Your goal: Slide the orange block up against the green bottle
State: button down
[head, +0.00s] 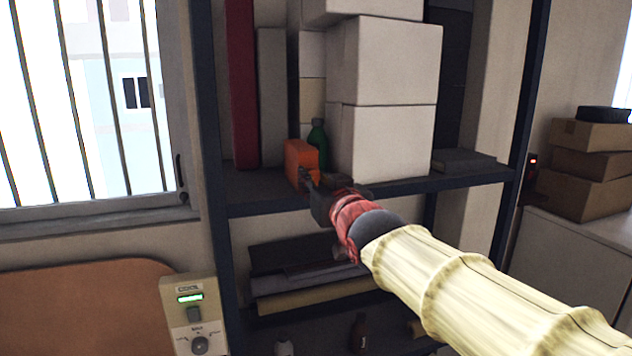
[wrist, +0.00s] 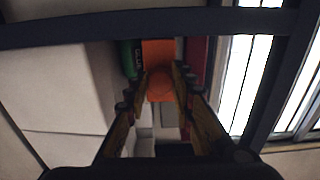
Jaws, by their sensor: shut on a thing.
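The orange block (head: 301,163) stands upright near the front of a dark shelf. It also shows between my fingers in the wrist view (wrist: 158,52). The green bottle (head: 318,142) stands close beside and partly behind it, its lower part hidden by the block in the head view. In the wrist view the bottle (wrist: 131,60) lies just left of the block; I cannot tell whether they touch. My gripper (head: 309,181) is shut on the orange block, one finger on each side of it in the wrist view (wrist: 160,76).
Stacked white boxes (head: 381,143) fill the shelf right of the bottle. A tall red binder (head: 241,85) and a grey one (head: 271,98) stand to the left. The dark shelf edge (head: 420,188) runs in front. A flat dark book (head: 463,161) lies farther right.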

jog(key=c, duration=1.5)
grip_release()
jog(key=v, duration=1.2)
